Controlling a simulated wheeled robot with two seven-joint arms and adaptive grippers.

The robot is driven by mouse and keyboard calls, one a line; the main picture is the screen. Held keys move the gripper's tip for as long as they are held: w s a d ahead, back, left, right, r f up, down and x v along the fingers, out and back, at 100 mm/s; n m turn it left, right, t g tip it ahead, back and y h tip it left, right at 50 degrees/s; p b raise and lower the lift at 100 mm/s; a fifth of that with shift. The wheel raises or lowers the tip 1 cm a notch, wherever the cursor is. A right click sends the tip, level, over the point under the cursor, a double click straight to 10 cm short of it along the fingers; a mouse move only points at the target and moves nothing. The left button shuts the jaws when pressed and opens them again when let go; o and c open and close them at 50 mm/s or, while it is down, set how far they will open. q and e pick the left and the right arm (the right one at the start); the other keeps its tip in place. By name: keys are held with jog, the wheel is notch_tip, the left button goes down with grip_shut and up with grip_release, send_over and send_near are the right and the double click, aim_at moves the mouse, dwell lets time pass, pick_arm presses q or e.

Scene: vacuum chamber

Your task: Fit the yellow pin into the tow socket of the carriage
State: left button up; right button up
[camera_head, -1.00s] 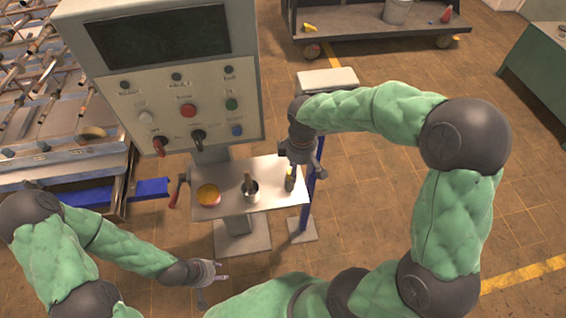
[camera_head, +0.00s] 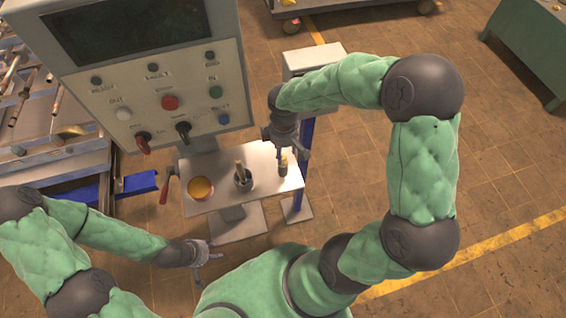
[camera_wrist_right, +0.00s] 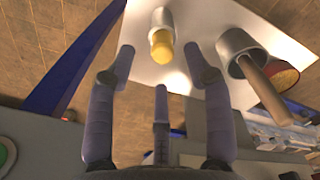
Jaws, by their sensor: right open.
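The yellow pin (camera_head: 283,160) stands upright on the right part of a small white table, its lower part grey. In the right wrist view its yellow end (camera_wrist_right: 162,46) and metal body show between the fingers. My right gripper (camera_wrist_right: 161,52) is open and empty around the line of the pin, with no clear contact. In the head view this gripper (camera_head: 283,147) is just above and behind the pin. My left gripper (camera_head: 208,252) is open and empty, low in front of the table. I cannot make out the tow socket or tell which thing is the carriage.
The white table (camera_head: 225,204) also bears a yellow-filled pot (camera_head: 200,187) and a metal cup (camera_head: 243,183) with a wooden handle in it. A control panel (camera_head: 160,100) rises behind. A wheeled cart (camera_head: 325,4) is at the top edge. Floor to the right is open.

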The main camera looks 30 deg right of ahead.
aim_at(283, 157)
notch_tip(283, 157, down, 4)
jog(key=shift+a+f+b, duration=0.1)
jog(key=shift+f+b, duration=0.05)
jog(key=shift+b, duration=0.2)
grip_shut()
notch_tip(283, 157, up, 10)
jog(key=shift+s+r+p, duration=0.1)
jog(key=shift+p, duration=0.85)
